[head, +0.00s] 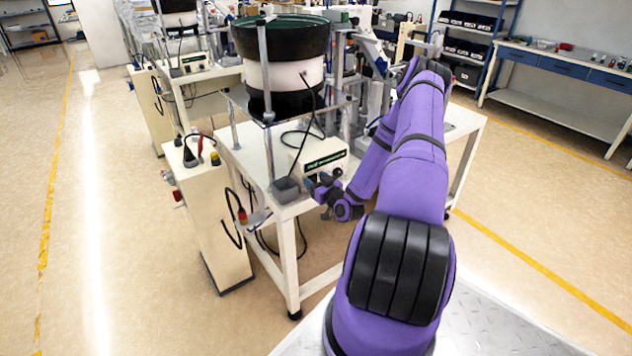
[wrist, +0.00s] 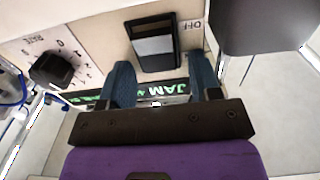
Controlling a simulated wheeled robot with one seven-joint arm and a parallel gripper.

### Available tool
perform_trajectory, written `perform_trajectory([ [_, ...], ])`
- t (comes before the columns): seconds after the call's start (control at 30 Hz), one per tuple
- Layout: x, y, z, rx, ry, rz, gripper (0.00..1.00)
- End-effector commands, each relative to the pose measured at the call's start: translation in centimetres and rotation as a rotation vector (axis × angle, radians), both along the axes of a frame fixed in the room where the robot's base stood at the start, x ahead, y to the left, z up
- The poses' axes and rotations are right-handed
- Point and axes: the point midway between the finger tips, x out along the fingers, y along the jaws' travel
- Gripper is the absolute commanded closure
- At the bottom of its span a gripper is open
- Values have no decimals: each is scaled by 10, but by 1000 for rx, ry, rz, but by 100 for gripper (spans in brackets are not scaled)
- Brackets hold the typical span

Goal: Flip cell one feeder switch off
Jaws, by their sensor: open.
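My gripper (head: 325,188) is at the front of this box. In the wrist view my gripper (wrist: 161,66) is open, its two dark blue fingers apart on either side of the switch's lower end. Contact cannot be told.
A black dial knob (wrist: 52,70) is left of the switch, and a grey block (wrist: 262,25) is close on the right. A small grey bin (head: 286,190) sits at the table corner. A cream cabinet (head: 208,215) with cables stands left of the table (head: 290,212).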

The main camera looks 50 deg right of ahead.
Motion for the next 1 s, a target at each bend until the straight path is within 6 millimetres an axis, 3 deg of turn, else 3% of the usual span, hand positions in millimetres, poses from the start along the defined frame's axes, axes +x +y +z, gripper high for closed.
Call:
perform_trajectory([
  [0.13, 0, 0, 0, 0, 0, 0, 43],
  [0.3, 0, 0, 0, 0, 0, 0, 82],
  [0.37, 0, 0, 0, 0, 0, 0, 92],
  [0.57, -1, 0, -2, -8, -29, -1, 92],
  [1.0, -4, 1, -10, -85, -352, -1, 92],
])
